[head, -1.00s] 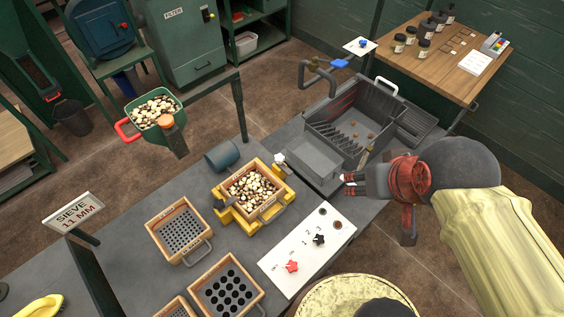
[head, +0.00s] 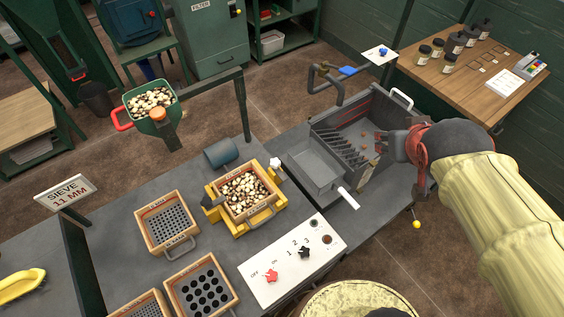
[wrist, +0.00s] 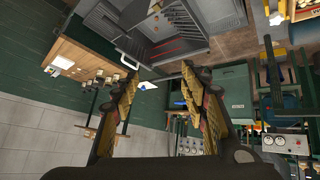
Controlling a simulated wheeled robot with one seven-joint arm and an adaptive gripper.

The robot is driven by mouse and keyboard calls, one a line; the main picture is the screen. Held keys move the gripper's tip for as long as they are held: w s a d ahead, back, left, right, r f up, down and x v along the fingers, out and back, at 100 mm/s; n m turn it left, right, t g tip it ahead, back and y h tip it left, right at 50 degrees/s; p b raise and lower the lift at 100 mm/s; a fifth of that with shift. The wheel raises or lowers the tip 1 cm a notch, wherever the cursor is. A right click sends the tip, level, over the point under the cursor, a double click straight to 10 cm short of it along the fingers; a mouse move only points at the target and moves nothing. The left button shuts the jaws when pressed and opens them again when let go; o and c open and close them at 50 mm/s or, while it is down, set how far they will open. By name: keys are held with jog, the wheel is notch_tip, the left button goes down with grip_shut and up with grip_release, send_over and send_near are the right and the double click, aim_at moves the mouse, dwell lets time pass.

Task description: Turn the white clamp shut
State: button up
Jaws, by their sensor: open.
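The small white clamp (head: 276,164) sits at the upper right corner of the yellow shaker base (head: 218,222) in the head view. A wooden-framed sieve (head: 272,205) full of pale and dark pieces rests on that base. My gripper (head: 382,147) is well to the right of the clamp, over the right side of the grey trough, apart from the clamp. In the wrist view the two fingers (wrist: 160,78) are spread with nothing between them. A small white piece (wrist: 275,18) shows at the top right there; I cannot tell whether it is the clamp.
A grey trough (head: 318,178) with a white handle bar (head: 348,198) lies between gripper and shaker. A white control panel (head: 290,262) with knobs is in front. A blue-grey cup (head: 221,153) lies behind the shaker. A bent pipe (head: 337,88) rises behind the trough.

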aim_at(275, 162)
jog(key=w+a+f+n+t+y+b, duration=0.1)
jog(key=w+f+n+t+y+b, duration=0.15)
jog(key=w, duration=0.65)
jog(key=w+a+f+n+t+y+b, duration=0.1)
jog(key=w+a+f+n+t, duration=0.15)
jog(key=w, duration=0.75)
jog(key=w+a+f+n+y+b, duration=0.2)
jog(key=w+a+f+n+y, duration=0.15)
jog(key=a+f+y, duration=0.35)
jog(key=s+a+f+n+g+y+b, duration=0.3)
jog(key=s+a+f+n+g+y, duration=0.3)
jog(key=s+a+f+g+y, duration=0.45)
notch_tip(275, 162, down, 7)
jog(key=s+t+h+b, duration=0.2)
jog(key=b, duration=0.1)
jog(key=x, duration=0.2)
jog(key=b+x, duration=0.1)
jog(key=x, duration=0.1)
jog(key=b+x, duration=0.1)
jog(key=x, duration=0.1)
jog(key=shift+w+a+r, duration=0.1)
jog(key=shift+w+r, duration=0.1)
jog(key=shift+r, duration=0.15)
jog(key=shift+w+a+r+m, duration=0.1)
jog(key=shift+w+a+m, duration=0.05)
jog(key=shift+a+m, duration=0.15)
